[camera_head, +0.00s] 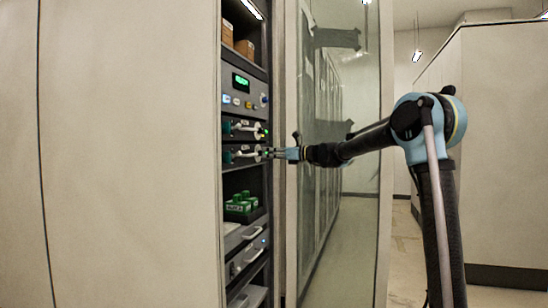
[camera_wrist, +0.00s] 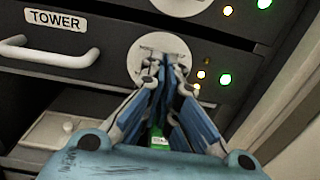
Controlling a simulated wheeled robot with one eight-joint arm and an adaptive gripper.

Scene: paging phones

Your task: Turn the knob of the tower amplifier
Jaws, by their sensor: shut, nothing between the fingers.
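The tower amplifier (camera_head: 232,156) is a dark unit in the rack, also in the wrist view (camera_wrist: 103,70). It bears a "TOWER" label (camera_wrist: 57,19) and a pale handle (camera_wrist: 38,50). Its knob has a pale round dial (camera_wrist: 174,44), with the lower part and middle hidden by my fingers. My gripper (camera_head: 267,153) reaches in from the right at the height of this unit. In the wrist view my gripper (camera_wrist: 160,64) is shut and empty, its fingertips together in front of the dial. I cannot tell whether they touch the knob.
A similar unit (camera_head: 236,127) with its own dial (camera_wrist: 180,4) sits just above. Green and orange lights (camera_wrist: 225,79) are right of the dials. Green boxes (camera_head: 239,207) stand on the shelf below. An open glass door (camera_head: 350,100) stands right of the rack, behind my arm.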

